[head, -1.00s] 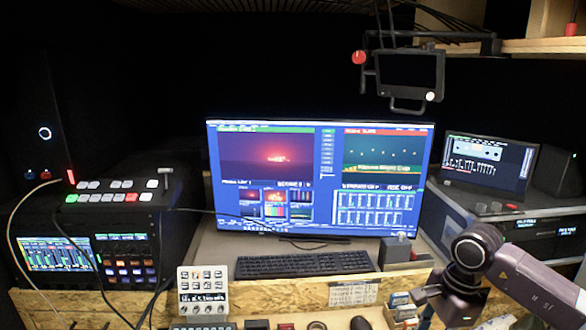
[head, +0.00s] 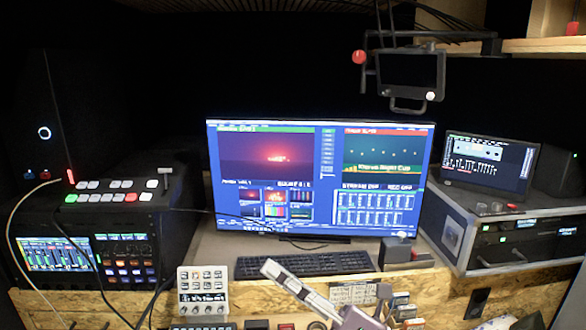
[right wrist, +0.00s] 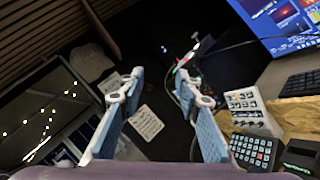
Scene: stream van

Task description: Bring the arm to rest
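My right gripper (head: 302,288) shows at the bottom middle of the head view, in front of the keyboard and the wooden desk edge. Its pale finger reaches up and left; part of my arm is cut off by the lower border. In the right wrist view my right gripper (right wrist: 160,78) has its two white and blue fingers spread well apart, with nothing between them. My left gripper is not in view.
A large monitor (head: 270,160) stands behind the keyboard (head: 340,263). A switcher (head: 115,190) is at the left, and a rack case (head: 480,225) at the right. A small screen (head: 410,70) hangs overhead. A white button panel (head: 202,290) sits near the front.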

